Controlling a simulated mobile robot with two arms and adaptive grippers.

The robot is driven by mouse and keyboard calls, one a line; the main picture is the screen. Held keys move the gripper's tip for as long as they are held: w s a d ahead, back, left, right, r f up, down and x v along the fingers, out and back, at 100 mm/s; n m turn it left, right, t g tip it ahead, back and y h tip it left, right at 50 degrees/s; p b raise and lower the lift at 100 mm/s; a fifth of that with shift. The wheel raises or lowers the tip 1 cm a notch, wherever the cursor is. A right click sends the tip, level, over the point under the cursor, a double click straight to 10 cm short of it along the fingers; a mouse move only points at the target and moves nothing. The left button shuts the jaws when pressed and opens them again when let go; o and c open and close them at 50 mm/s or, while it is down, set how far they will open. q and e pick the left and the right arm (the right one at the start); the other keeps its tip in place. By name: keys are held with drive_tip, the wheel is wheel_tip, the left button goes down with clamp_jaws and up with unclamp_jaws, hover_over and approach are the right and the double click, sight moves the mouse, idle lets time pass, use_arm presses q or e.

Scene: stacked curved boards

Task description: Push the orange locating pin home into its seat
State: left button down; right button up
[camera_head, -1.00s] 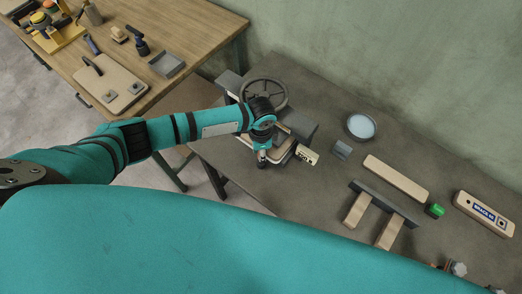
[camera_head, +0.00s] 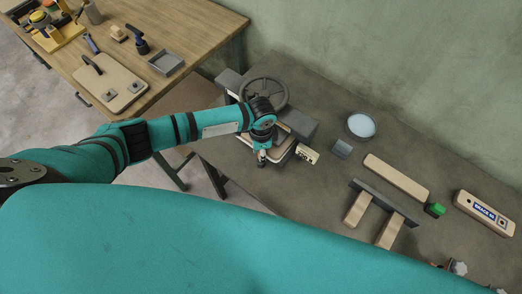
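I cannot make out the orange locating pin or its seat in the head view. My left arm reaches in from the left, and its gripper (camera_head: 262,157) points down at the front of a grey press-like fixture with a handwheel (camera_head: 264,93). A pale board (camera_head: 283,148) lies in this fixture, partly hidden by my wrist. The gripper is small and seen from above, so I cannot tell whether its fingers are open or shut or touch anything. My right gripper is not in view.
A labelled tan block (camera_head: 307,154) sits right of the fixture. A wooden bench (camera_head: 205,30) stands at upper left.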

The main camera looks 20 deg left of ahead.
use_arm(q)
drive_tip(key=shift+r, duration=0.2)
idle(0.3)
drive_tip(key=shift+m, duration=0.7)
drive_tip(key=shift+f, duration=0.45)
idle(0.4)
drive_tip(key=shift+r, duration=0.15)
drive_tip(key=shift+r, duration=0.3)
drive_tip(key=shift+n, duration=1.1)
drive_tip(key=shift+f, duration=0.4)
